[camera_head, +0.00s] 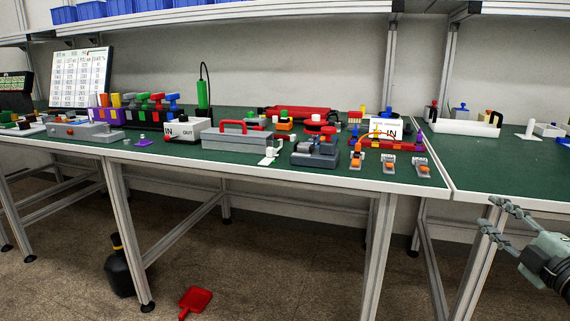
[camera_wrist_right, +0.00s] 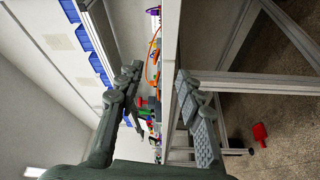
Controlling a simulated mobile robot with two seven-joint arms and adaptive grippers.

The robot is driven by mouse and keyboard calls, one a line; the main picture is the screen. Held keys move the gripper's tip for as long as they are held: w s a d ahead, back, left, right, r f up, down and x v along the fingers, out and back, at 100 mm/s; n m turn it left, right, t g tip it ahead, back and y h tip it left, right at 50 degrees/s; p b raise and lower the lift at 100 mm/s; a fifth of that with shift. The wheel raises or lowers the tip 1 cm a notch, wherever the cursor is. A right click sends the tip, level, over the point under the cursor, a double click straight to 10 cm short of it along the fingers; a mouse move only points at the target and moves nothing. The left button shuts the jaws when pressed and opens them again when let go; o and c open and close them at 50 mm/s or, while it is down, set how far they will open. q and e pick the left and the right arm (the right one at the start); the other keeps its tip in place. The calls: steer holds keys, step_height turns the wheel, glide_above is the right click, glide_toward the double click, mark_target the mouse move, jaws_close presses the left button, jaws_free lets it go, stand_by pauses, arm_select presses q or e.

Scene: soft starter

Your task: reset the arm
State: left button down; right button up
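My right gripper (camera_head: 490,222) is at the right side of the head view, in front of the bench's front edge. Its two grey fingers are spread apart with nothing between them. The right wrist view shows the same open gripper (camera_wrist_right: 158,100) with the bench edge seen in the gap between its fingers, farther off. My left gripper does not show in either view.
A green-topped workbench (camera_head: 250,165) carries a grey toolbox with a red handle (camera_head: 235,138), a grey device (camera_head: 316,152), IN/OUT boxes (camera_head: 183,131) and several small parts. A red dustpan (camera_head: 194,301) and a black bottle (camera_head: 119,270) are on the floor. Blue bins (camera_head: 160,5) line the shelf.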

steer(key=s+f+m+g+h+p, duration=0.1)
steer(key=s+f+m+g+h, duration=0.3)
steer(key=f, duration=0.8)
steer(key=s+f+m+g+h, duration=0.1)
steer(key=s+f+m+g, duration=0.35)
steer(key=f, duration=0.85)
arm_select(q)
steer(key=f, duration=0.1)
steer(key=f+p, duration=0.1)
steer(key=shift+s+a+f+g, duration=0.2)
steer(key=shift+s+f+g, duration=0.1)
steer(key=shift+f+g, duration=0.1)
arm_select(e)
steer(key=s+a+f+m+g+y, duration=0.1)
steer(key=s+a+f+m+g, duration=0.2)
steer(key=s+a+f, duration=0.4)
steer(key=s+a+f+m+g+y, duration=0.1)
steer(key=s+a+f+m+g, duration=0.2)
steer(key=s+a+f, duration=0.5)
steer(key=s+f+g, duration=0.1)
steer(key=s, duration=0.3)
steer(key=shift+s, duration=0.25)
